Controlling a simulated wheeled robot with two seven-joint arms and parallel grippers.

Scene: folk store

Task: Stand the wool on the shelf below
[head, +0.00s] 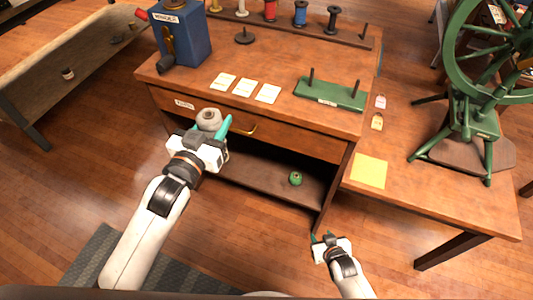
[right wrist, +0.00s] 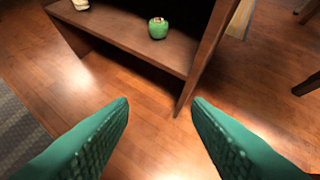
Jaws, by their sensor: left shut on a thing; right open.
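My left gripper (head: 213,124) is shut on a pale grey-beige wool ball (head: 209,117). In the head view they overlap the desk's drawer front; the far finger is hidden. The shelf below (head: 240,176) is the open board under the drawer; its left part is hidden behind my left gripper. My right gripper (head: 327,238) is open and empty, low in front of the desk's right leg.
A cream object (right wrist: 81,4) shows at the top edge of the right wrist view; I cannot tell what it is. The desk top holds a blue box (head: 184,35), cards (head: 244,87) and a green peg stand (head: 330,94). A side table (head: 440,200) with a green spinning wheel is right.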

